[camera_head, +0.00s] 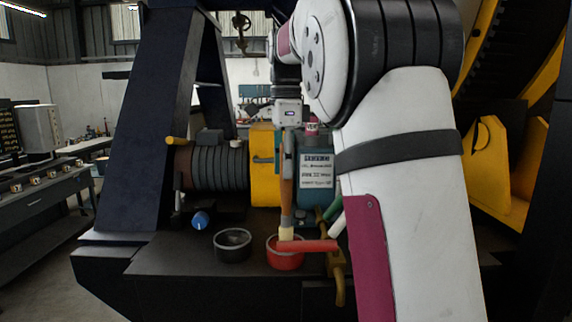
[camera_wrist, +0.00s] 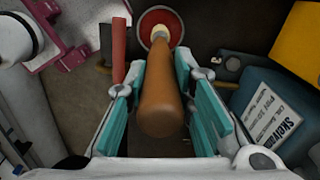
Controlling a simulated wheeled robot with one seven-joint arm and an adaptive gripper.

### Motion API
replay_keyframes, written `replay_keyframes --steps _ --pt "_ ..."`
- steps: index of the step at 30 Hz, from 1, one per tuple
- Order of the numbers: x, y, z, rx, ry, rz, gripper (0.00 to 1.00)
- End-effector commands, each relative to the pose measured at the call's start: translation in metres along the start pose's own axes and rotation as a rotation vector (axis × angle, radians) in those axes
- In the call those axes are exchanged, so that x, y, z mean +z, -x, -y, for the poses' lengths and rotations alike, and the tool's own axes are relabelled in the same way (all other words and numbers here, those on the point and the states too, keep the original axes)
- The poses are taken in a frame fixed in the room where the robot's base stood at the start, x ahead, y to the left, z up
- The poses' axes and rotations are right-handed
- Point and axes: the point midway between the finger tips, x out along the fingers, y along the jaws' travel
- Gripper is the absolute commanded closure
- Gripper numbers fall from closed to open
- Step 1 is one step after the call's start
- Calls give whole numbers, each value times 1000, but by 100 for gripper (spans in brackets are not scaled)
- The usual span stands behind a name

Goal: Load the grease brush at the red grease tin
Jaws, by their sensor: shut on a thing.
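My gripper (camera_head: 288,128) is shut on the brown handle of the grease brush (camera_head: 287,170), which hangs upright with its pale bristles down. In the wrist view, the brush (camera_wrist: 158,98) lies between the teal fingers (camera_wrist: 158,72). The red grease tin (camera_head: 286,263) stands on the dark deck, directly below the bristles. In the wrist view the bristles overlap the mouth of the tin (camera_wrist: 178,28).
The red bar (camera_head: 315,246) also shows in the wrist view (camera_wrist: 119,52), beside the brush. A black tin (camera_head: 232,246) stands left of the red one. A blue object (camera_head: 200,220) lies farther left. Behind are a yellow guard (camera_head: 264,165) and a teal labelled housing (camera_head: 316,200).

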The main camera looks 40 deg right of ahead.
Motion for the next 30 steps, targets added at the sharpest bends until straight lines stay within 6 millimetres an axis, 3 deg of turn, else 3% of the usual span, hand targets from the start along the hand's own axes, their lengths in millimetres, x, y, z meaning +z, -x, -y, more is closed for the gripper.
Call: replay_keyframes --steps 30 --pt "0 -9 0 0 0 0 100"
